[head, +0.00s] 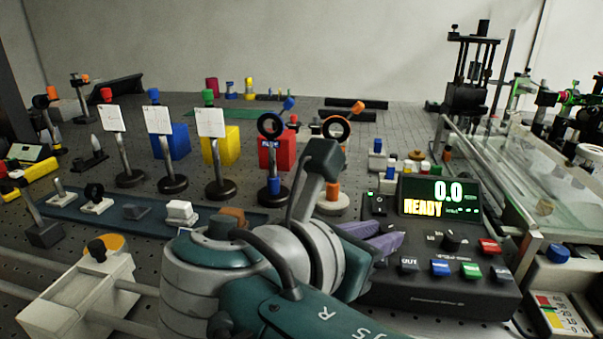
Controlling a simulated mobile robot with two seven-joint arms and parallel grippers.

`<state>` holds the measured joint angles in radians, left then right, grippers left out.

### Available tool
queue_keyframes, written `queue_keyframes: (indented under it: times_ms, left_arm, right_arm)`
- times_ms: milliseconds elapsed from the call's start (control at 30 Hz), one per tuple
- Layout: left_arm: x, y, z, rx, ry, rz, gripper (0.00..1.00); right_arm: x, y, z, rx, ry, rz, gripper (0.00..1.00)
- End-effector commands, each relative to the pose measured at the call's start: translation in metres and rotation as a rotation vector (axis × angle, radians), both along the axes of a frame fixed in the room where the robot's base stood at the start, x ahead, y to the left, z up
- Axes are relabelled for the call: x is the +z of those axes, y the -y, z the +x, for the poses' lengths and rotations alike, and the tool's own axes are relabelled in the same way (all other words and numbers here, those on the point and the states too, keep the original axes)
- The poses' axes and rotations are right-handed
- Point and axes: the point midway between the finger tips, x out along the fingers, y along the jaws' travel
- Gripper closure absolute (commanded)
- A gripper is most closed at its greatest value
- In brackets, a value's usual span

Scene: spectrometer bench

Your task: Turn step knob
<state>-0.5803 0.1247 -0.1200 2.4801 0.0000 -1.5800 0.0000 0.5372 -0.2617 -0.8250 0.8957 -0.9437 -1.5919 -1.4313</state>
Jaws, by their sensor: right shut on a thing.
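The control box (440,300) is a black console at the right front, with a lit display (440,198) reading 0.0 and READY. My right gripper (396,240) comes in from the front, with its purple fingers over the left part of the console's sloping face. It is shut on what appears to be the step knob, which the fingers hide. My left gripper is not in view.
Blue, green, grey and red buttons (440,268) lie close to the right of the fingers. A ring mount (336,128) and posts with white cards (158,120) stand behind my arm. A glass-topped rail assembly (530,170) borders the console's right side.

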Motion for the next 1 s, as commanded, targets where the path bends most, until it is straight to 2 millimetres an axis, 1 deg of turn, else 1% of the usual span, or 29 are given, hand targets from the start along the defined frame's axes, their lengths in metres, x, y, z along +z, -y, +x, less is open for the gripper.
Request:
queue_keyframes:
  times_ms: [333,367,600,867,1000]
  left_arm:
    - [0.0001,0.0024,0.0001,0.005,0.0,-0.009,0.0]
    - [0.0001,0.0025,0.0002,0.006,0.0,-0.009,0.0]
    - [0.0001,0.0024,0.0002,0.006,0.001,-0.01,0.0]
    - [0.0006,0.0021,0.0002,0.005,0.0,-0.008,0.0]
    - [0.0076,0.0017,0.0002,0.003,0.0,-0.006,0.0]
  right_arm:
    - [0.0006,0.0003,0.0003,-0.003,0.001,-0.001,1.0]
    - [0.0006,0.0003,0.0003,-0.003,0.001,-0.001,0.72]
    - [0.0003,0.0003,0.0002,-0.002,0.0,0.0,0.45]
    - [0.0005,0.0005,0.0002,-0.002,0.0,0.0,0.44]
    - [0.0052,0.0047,0.0018,-0.004,-0.001,-0.001,0.44]
